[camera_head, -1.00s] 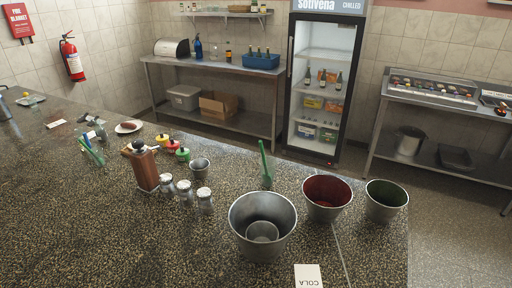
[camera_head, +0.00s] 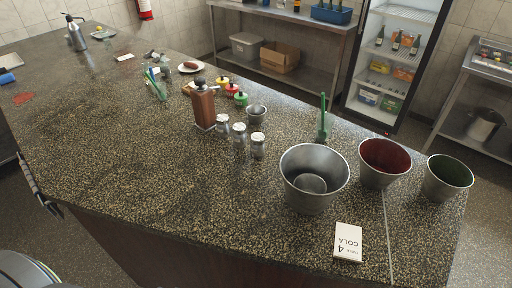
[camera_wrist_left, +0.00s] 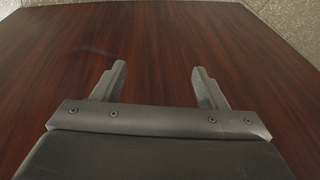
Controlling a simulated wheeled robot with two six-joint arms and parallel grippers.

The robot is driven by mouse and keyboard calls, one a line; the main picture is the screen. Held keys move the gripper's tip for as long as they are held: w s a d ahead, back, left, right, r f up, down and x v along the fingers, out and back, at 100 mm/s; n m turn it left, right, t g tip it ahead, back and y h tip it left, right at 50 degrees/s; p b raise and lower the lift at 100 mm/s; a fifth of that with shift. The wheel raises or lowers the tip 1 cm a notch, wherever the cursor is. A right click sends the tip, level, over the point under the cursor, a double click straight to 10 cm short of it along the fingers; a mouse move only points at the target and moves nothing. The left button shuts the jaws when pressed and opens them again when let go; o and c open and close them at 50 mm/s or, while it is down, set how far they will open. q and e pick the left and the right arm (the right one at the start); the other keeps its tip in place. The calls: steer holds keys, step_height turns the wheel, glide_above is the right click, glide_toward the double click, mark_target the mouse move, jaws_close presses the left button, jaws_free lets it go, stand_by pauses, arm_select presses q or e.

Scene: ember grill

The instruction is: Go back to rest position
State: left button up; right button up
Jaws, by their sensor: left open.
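My left gripper (camera_wrist_left: 154,84) shows in the left wrist view. Its two fingers are apart, with nothing between them. It faces a reddish-brown wood panel (camera_wrist_left: 150,40), with a speckled edge at the top corners. In the head view neither gripper shows. A dark jointed part at the counter's left edge and a grey rounded part at the bottom left are only partly seen; I cannot tell what they are.
The speckled counter (camera_head: 150,190) holds a large metal bucket (camera_head: 314,160), a red-lined bucket (camera_head: 385,155), a green-lined bucket (camera_head: 447,172), a cola card (camera_head: 348,241), a pepper mill (camera_head: 203,105) and several shakers. The counter's front left is clear. A fridge (camera_head: 392,70) stands behind.

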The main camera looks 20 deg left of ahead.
arm_select(q)
steer(key=s+f+b, duration=0.1)
steer(key=s+f, duration=0.7)
steer(key=f, duration=0.2)
steer(key=s+d+f+g, duration=0.1)
steer(key=s+f, duration=0.7)
steer(key=f, duration=0.2)
steer(key=shift+d+f+b, duration=0.15)
steer(key=shift+f+b, duration=0.1)
steer(key=shift+b, duration=0.1)
